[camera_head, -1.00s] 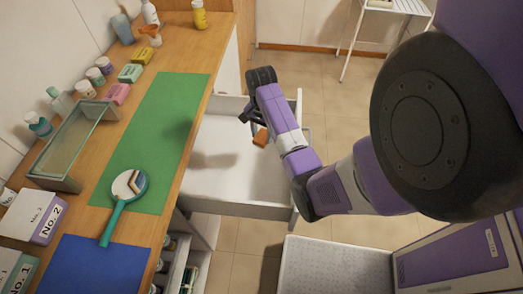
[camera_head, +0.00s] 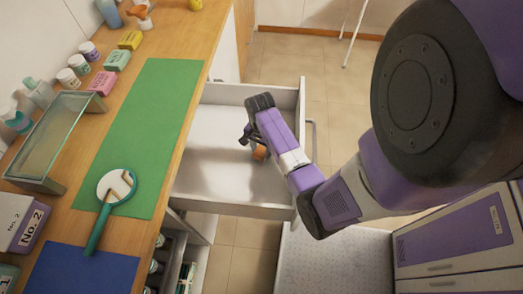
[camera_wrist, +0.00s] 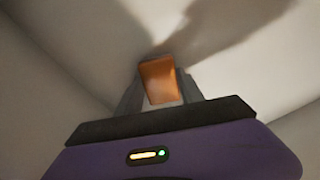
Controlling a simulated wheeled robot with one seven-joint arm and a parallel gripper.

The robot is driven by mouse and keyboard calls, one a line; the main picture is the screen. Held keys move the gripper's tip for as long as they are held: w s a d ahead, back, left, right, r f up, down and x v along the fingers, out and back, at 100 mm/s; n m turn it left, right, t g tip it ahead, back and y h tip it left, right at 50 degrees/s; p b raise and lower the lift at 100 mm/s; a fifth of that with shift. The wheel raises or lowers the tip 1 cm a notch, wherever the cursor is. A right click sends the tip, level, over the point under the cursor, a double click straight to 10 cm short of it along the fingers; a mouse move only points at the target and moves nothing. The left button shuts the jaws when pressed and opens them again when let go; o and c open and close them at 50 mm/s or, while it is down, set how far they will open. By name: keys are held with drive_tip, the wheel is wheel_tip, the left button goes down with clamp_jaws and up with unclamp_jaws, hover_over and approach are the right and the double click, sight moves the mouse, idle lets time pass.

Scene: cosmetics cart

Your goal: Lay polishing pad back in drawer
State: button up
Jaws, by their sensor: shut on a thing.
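The polishing pad is a small orange-brown block (camera_wrist: 159,80), held between the fingers of my gripper (camera_wrist: 160,95) in the wrist view. In the head view the pad (camera_head: 260,152) shows beside the gripper (camera_head: 250,143), over the open white drawer (camera_head: 215,180). The gripper points down into the drawer, inside its walls. The wrist view shows pale drawer surfaces around the pad and a shadow beyond it. I cannot tell whether the pad touches the drawer floor. The rest of the visible drawer floor is bare.
The wooden counter (camera_head: 165,100) lies left of the drawer, with a green mat (camera_head: 150,120), a hand mirror (camera_head: 115,187), a blue mat (camera_head: 85,270) and a glass-sided tray (camera_head: 60,135). A perforated light surface (camera_head: 330,265) stands at the front right.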

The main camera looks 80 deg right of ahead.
sight(261, 151)
drive_tip(key=shift+f, duration=0.1)
drive_tip(key=o, duration=1.3)
wheel_tip(261, 151, up, 12)
drive_tip(key=shift+r, duration=0.15)
